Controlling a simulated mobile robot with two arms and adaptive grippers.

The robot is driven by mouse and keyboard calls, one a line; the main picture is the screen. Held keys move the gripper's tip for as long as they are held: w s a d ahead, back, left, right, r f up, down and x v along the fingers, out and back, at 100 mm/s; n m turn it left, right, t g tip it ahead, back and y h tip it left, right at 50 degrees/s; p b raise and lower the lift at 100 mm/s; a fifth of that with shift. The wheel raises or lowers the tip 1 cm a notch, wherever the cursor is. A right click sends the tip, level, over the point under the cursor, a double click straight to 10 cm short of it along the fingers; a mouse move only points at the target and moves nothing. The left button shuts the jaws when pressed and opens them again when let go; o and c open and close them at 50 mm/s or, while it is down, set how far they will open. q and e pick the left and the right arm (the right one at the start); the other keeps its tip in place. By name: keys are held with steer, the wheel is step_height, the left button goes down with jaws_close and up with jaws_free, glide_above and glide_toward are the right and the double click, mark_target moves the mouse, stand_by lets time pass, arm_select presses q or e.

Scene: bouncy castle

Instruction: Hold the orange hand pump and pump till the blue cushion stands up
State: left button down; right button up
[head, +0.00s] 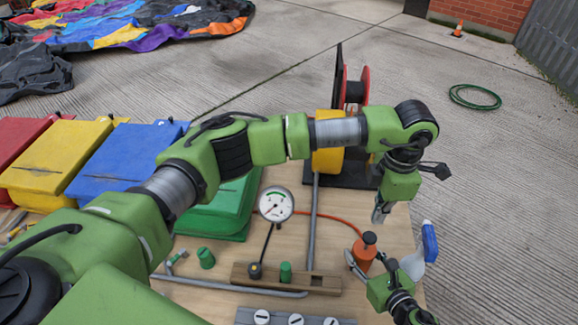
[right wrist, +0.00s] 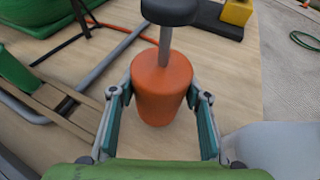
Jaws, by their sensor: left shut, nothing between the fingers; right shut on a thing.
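The orange hand pump (head: 363,257) stands upright at the right part of the wooden table. In the right wrist view its orange body (right wrist: 160,85) is between the fingers of my right gripper (right wrist: 160,108), which is shut on it. The pump's rod (right wrist: 165,48) stands up out of the body, with a black knob (head: 369,238) on top. My left gripper (head: 378,216) is shut and empty, pointing down just above the knob and seemingly apart from it. I cannot make out a blue cushion for certain; a blue lidded bin (head: 112,165) stands at the left.
A white dial gauge (head: 276,205) stands left of the pump, and an orange hose (head: 335,222) runs there. A spray bottle (head: 429,242) stands close right of the pump. A red and yellow reel stand (head: 328,155) is behind. A deflated colourful castle (head: 125,35) lies far left.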

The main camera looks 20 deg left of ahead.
arm_select(q)
steer(key=n, duration=0.1)
steer(key=s+d+n+h, duration=0.1)
steer(key=n, duration=0.1)
steer(key=shift+s+f, duration=0.1)
steer(key=shift+f, duration=0.1)
steer(key=a+r+n+t+h, duration=0.1)
steer(key=a+n+h, duration=0.3)
steer(key=n, duration=1.1)
steer(key=a+r+n+t+h, duration=0.1)
steer(key=a+r+n+h, duration=0.2)
steer(key=a+n, duration=0.4)
steer(key=n+h, duration=0.1)
steer(key=n, duration=0.8)
steer(key=shift+s+r+n+t, duration=0.2)
steer(key=shift+s+n+t, duration=0.1)
steer(key=shift+s, duration=0.05)
